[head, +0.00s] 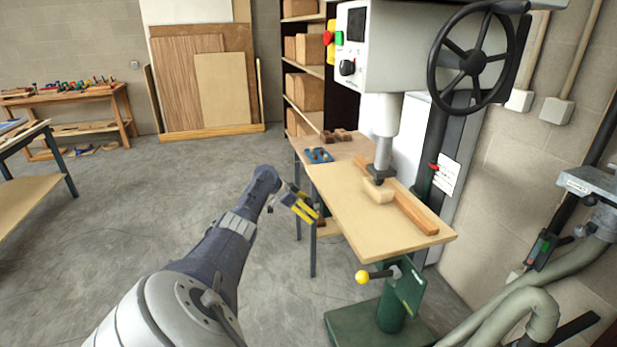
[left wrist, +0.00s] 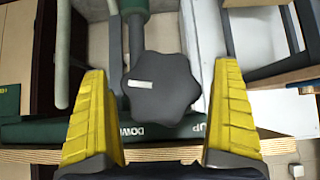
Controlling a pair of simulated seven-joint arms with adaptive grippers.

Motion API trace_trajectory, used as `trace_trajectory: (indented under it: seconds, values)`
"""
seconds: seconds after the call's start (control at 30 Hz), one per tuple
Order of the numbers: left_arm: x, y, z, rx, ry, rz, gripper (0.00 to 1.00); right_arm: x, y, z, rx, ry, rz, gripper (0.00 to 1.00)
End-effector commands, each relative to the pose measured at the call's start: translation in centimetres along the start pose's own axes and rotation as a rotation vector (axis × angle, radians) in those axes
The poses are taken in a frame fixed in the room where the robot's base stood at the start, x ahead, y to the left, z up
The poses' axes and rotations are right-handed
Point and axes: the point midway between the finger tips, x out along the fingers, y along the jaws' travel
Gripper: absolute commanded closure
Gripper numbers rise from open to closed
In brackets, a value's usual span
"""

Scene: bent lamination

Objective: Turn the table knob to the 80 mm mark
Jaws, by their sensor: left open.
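The table knob (left wrist: 162,92) shows in the left wrist view as a dark grey lobed knob with a short white mark on its face, left of its middle. A green strip (left wrist: 92,132) lettered DOWN and UP lies behind it. My left gripper (left wrist: 163,78) is open, its yellow fingers on either side of the knob with gaps showing, apart from it. In the head view my left gripper (head: 305,207) is beside the left edge of the drill press table (head: 355,212). I cannot make out the knob there, and I see no 80 mm mark. My right gripper is not in view.
A wood block (head: 378,191) and a long wood strip (head: 414,213) lie on the table under the drill head (head: 377,62). A yellow-ended crank (head: 362,277) sticks out below the table. Hoses (head: 535,305) stand at the right.

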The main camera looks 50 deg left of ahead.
Motion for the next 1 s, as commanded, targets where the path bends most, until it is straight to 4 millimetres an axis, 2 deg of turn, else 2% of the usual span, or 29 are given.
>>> trace_trajectory:
  seconds: [0.27,0.37,0.73,1.0]
  values:
    - [0.07,0.01,0.02,0.0,0.0,0.0,0.03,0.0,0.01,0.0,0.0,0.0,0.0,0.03]
    - [0.06,0.0,0.01,0.0,0.0,0.0,0.12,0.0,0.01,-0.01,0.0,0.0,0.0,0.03]
    - [0.04,-0.01,0.01,0.0,0.0,0.0,0.55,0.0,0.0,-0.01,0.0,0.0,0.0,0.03]
    - [-0.1,-0.51,-0.05,-0.023,0.001,0.009,0.57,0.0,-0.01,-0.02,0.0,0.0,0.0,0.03]
